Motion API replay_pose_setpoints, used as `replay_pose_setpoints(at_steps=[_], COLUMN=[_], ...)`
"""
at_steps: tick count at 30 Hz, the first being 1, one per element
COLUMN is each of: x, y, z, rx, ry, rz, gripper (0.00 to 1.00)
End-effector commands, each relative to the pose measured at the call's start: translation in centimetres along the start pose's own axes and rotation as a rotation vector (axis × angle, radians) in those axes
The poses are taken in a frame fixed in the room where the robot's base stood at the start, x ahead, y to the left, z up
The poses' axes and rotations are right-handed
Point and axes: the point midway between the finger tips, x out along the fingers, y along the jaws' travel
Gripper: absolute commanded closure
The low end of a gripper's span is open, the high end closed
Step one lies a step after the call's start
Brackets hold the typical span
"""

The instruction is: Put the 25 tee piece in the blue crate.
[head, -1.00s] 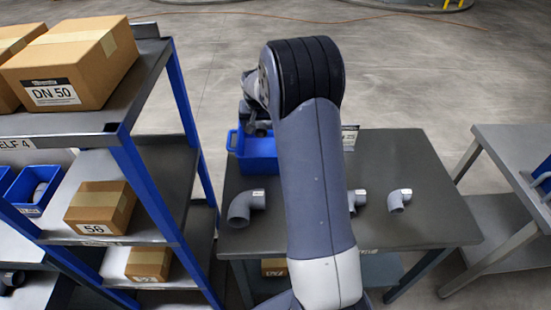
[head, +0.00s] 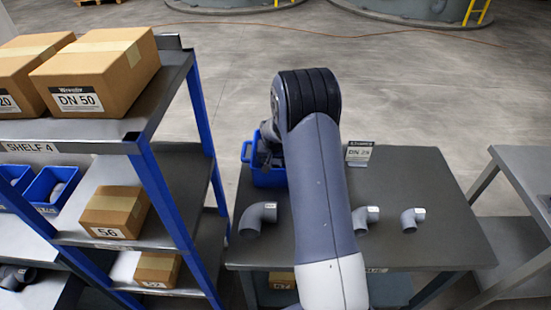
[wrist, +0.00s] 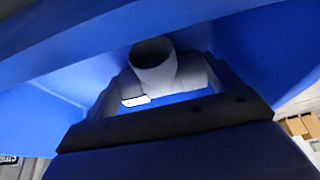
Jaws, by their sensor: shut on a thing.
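The grey tee piece (wrist: 153,54) shows in the wrist view, its round open end facing up and a white label on its left side. My gripper (wrist: 165,92) is shut on it. Blue walls of the crate (wrist: 50,62) surround the tee piece in this view, so it is held inside or just over the crate. In the head view the blue crate (head: 268,178) stands at the table's back left corner. My arm hides part of the crate, the gripper and the tee piece there. I cannot tell whether the tee piece touches the crate floor.
A grey table (head: 440,200) carries the crate, several grey elbow-like fittings, one at left (head: 258,216), and a DN 25 sign (head: 359,151). A shelf rack (head: 170,110) with cardboard boxes stands close on the left. Another table (head: 530,180) stands at right.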

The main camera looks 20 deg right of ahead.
Motion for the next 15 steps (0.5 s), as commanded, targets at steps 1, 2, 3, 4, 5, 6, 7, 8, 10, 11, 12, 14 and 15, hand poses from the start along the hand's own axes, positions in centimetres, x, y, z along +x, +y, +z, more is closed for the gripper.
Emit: replay_pose_setpoints(at_steps=[1, 2, 3, 4, 5, 6, 7, 8, 10, 11, 12, 14, 15], x=[-0.01, 0.00, 0.07, 0.16, 0.27, 0.39, 0.29, 0.24, 0.23, 0.23, 0.23, 0.22, 0.22], y=[-0.01, -0.01, -0.01, -0.01, 0.00, 0.00, 0.00, 0.00, 0.00, 0.00, 0.00, 0.00, 0.00], z=[-0.03, -0.02, 0.01, 0.05, 0.10, 0.14, 0.12, 0.09, 0.09, 0.09, 0.09, 0.09, 0.09], rx=[0.000, 0.000, 0.000, 0.000, 0.000, 0.000, 0.000, 0.000, 0.000, 0.000, 0.000, 0.000, 0.000], ry=[0.001, 0.000, 0.000, 0.000, 0.000, 0.000, 0.000, 0.000, 0.000, 0.000, 0.000, 0.000, 0.000], rz=[0.000, 0.000, 0.000, 0.000, 0.000, 0.000, 0.000, 0.000, 0.000, 0.000, 0.000, 0.000, 0.000], gripper=[0.38, 0.38, 0.38, 0.38, 0.38, 0.38, 0.12, 0.10, 0.05, 0.05, 0.05, 0.05, 0.05])
